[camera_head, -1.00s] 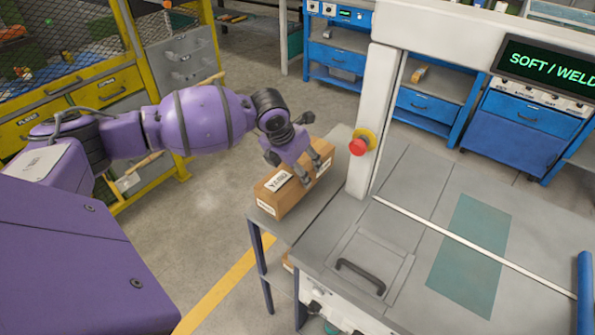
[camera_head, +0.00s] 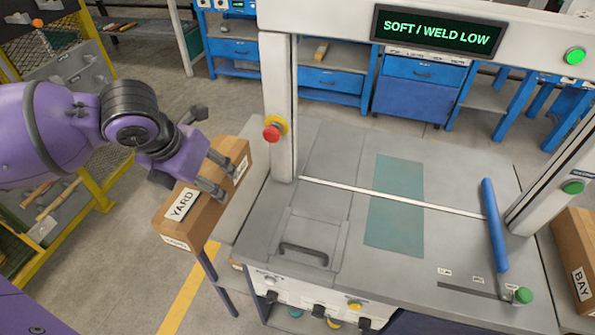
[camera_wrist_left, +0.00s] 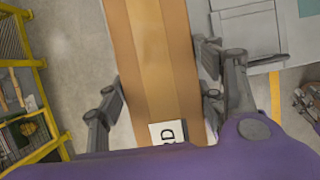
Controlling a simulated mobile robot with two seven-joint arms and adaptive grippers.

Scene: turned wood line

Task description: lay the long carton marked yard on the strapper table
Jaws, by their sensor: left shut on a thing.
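The long brown carton marked YARD (camera_head: 207,209) is in the grip of my left gripper (camera_head: 220,176), whose fingers lie across it. The carton appears raised, at the left of the strapper table (camera_head: 335,262), with its near end over the floor. The wrist view shows the carton (camera_wrist_left: 150,60) running between the two fingers of my left gripper (camera_wrist_left: 163,88), its label partly cut off below. The strapper table has a bare grey top with a teal patch (camera_head: 396,205).
A narrow grey side table (camera_head: 240,198) adjoins the strapper's left side. The strapper's left post (camera_head: 279,110) carries a red stop button (camera_head: 272,132). A blue bar (camera_head: 495,224) stands at the right of the top. A carton marked BAY (camera_head: 577,255) is at the far right.

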